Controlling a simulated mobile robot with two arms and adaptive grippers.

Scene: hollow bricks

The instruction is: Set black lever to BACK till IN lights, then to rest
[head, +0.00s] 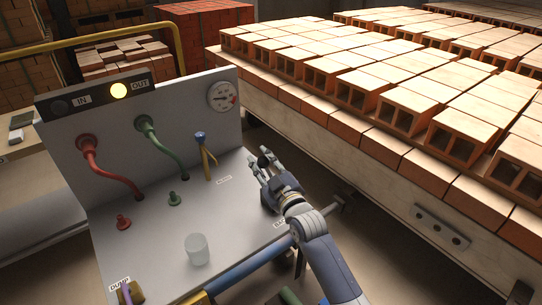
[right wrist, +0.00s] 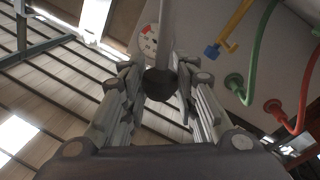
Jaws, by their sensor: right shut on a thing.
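The black lever's dark round knob (head: 264,160) is at the right side of the grey control panel (head: 170,235). My right gripper (head: 263,170) is shut on it. In the right wrist view the knob (right wrist: 160,84) sits between the fingertips (right wrist: 160,88), with a grey shaft (right wrist: 171,35) running from it. The IN lamp (head: 60,107) is dark. The OUT lamp (head: 119,90) is lit yellow. Small labels lie above and below my gripper on the panel; their words are too small to read. My left gripper is not in view.
A red hose (head: 108,170), a green hose (head: 167,151), a yellow handle with blue top (head: 206,155), a gauge (head: 222,96) and a clear cup (head: 197,249) are on the panel. A DUMP label (head: 119,284) is front left. Hollow bricks (head: 400,95) fill the right side.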

